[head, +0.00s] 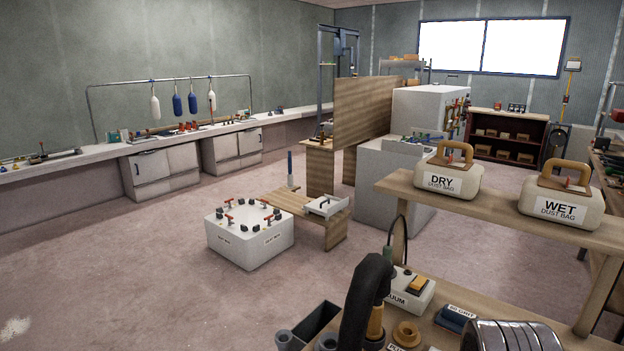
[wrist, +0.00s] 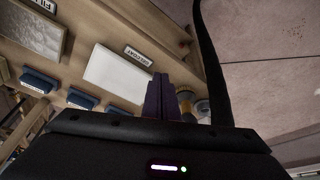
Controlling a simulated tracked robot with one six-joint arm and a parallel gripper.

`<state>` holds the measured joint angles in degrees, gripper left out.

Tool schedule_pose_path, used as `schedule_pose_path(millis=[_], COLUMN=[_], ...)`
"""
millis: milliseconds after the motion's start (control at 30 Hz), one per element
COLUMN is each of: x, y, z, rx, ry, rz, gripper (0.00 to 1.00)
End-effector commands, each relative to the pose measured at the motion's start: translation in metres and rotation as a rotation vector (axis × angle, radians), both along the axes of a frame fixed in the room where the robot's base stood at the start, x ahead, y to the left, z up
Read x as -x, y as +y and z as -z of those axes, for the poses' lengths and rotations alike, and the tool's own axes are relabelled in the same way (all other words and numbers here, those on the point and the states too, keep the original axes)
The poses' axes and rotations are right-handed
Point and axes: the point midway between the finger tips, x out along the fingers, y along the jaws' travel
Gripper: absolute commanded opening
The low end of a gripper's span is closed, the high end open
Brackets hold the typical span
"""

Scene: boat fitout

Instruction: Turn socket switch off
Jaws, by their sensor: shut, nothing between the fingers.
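A white socket box (head: 408,297) sits on the wooden bench in the lower right of the head view. Its label is partly hidden and ends in "UUM". An orange rocker switch (head: 419,285) is on its top; I cannot tell its on or off position. A green plug-like piece (head: 388,254) with a black cable stands at the box's back left. My gripper (wrist: 160,86) shows in the wrist view, its dark purple fingers shut and empty, in front of a wooden bench. I cannot make out the switch in the wrist view, and the gripper is not clear in the head view.
A ribbed metal cylinder (head: 512,337) and a blue block (head: 457,317) lie to the right. A shelf with dry (head: 447,178) and wet (head: 560,203) dust bags stands behind.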

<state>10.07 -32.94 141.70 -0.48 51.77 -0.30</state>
Motion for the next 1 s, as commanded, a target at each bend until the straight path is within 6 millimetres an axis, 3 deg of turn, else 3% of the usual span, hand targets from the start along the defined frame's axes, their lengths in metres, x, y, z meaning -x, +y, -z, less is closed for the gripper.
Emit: schedule_pose_path(millis=[100,367,1000], x=[0.006,0.011,0.01], y=[0.021,0.05,0.053], z=[-0.013,-0.038,-0.038], rx=[-0.004,0.003,0.003], ry=[-0.061,-0.154,-0.152], rz=[-0.057,-0.158,-0.169], gripper=[0.0,0.0,0.0])
